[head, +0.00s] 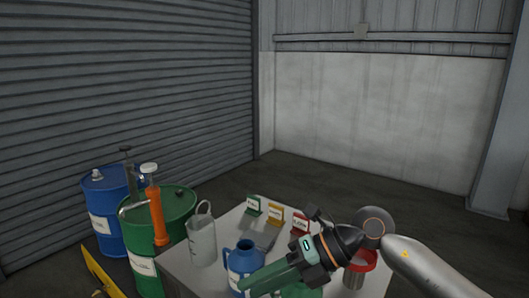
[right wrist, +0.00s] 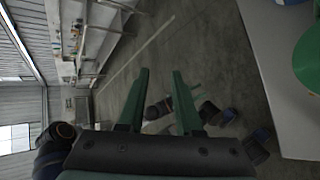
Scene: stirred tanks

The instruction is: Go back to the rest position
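My right gripper (head: 268,279) reaches in from the lower right of the head view, above the grey table. Its green fingers point left, in front of the blue jug in the picture. In the right wrist view the two fingers of the right gripper (right wrist: 160,74) stand apart with nothing between them, so it is open and empty. My left gripper does not show in either view.
The table (head: 232,222) carries a blue jug (head: 243,258), a translucent pitcher (head: 202,242), small green, yellow and red signs (head: 275,217), and a red-rimmed metal container (head: 354,278). A green drum (head: 178,208) and blue drum (head: 103,208) stand left. Floor behind is clear.

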